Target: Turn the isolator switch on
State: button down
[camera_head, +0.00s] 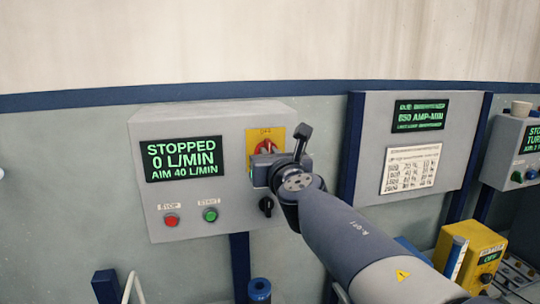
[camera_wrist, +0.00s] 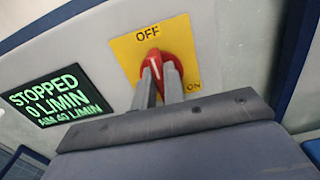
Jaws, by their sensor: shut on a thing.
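The isolator switch is a red rotary knob (camera_wrist: 155,64) on a yellow plate (camera_wrist: 178,36) marked OFF at the top and ON at the right. In the wrist view the knob's white line points up, slightly left, near OFF. My gripper (camera_wrist: 158,75) is at the knob, its two grey fingers shut on it. In the head view the red knob (camera_head: 266,147) and yellow plate (camera_head: 277,132) show partly, behind my gripper (camera_head: 264,156). The control box (camera_head: 230,126) carries them, with a display (camera_head: 181,158) reading STOPPED, 0 L/MIN, AIM 40 L/MIN.
A red STOP button (camera_head: 171,220), a green START button (camera_head: 210,215) and a black knob (camera_head: 266,206) sit low on the same box. A grey panel (camera_head: 366,150) with a display stands to the right. A yellow box (camera_head: 470,251) marked OFF is at the lower right.

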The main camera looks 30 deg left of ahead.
jog(key=shift+w+d+f+m+b, duration=0.15)
jog(key=shift+m+b, duration=0.55)
jog(key=shift+m, duration=2.25)
jog(key=shift+f+m+b, duration=0.1)
jog(key=shift+m+b, duration=0.55)
jog(key=shift+m, duration=2.25)
jog(key=shift+w+d+f+m+b, duration=0.15)
jog(key=shift+m+b, duration=0.55)
jog(key=shift+m, duration=2.25)
jog(key=shift+s, duration=0.1)
jog(key=c, duration=1.5)
grip_release()
jog(key=b+v, duration=0.1)
jog(key=v, duration=0.9)
jog(key=shift+s+d+b, duration=0.25)
jog(key=shift+s+b, duration=0.05)
jog(key=shift+b, duration=0.05)
